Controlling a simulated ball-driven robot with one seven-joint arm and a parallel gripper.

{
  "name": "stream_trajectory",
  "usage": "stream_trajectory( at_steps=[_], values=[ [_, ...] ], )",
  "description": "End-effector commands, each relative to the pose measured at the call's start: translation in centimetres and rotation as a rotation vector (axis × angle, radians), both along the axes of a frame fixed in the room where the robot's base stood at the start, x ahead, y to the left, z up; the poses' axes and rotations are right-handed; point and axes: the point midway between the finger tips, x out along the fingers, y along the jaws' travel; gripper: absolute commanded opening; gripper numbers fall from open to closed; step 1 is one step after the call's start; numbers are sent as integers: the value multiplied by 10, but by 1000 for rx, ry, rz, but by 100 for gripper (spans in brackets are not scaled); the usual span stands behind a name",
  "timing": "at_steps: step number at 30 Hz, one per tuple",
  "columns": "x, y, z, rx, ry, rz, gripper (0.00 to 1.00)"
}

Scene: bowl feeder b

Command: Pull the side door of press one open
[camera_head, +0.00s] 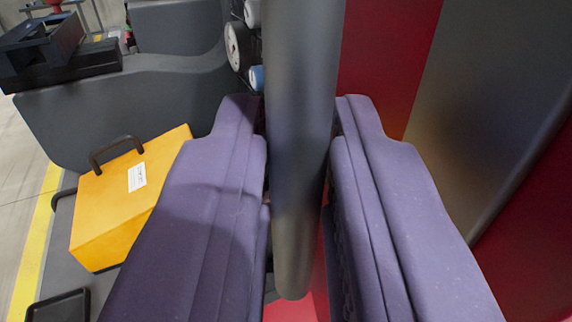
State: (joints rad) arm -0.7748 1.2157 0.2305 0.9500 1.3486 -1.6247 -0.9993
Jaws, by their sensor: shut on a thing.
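My gripper (302,190) fills the middle of the view, with one purple-grey finger on each side of a dark grey bar handle (302,90). The fingers are shut on the handle, which runs upright from the top edge down to a rounded lower end. Behind and to the right is a red panel (385,60) with a dark grey section (490,90), which looks like the side door. Its edges and hinge are partly hidden by my fingers, so I cannot tell whether it stands open.
A yellow box (120,205) with a black handle sits at the left. A grey machine body (150,110) with round gauges (238,45) stands behind. A black tray (58,306) lies at lower left. Floor with a yellow line (35,240) is clear at far left.

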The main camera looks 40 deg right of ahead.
Motion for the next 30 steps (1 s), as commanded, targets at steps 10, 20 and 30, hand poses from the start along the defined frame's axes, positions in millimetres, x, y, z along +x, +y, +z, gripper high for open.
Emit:
stream_trajectory(
  at_steps=[10,20,30],
  values=[
    [2,-3,2,0,-4,-4,0],
    [1,-1,1,0,-2,-1,34],
    [-36,27,1,0,0,0,34]
  ],
)
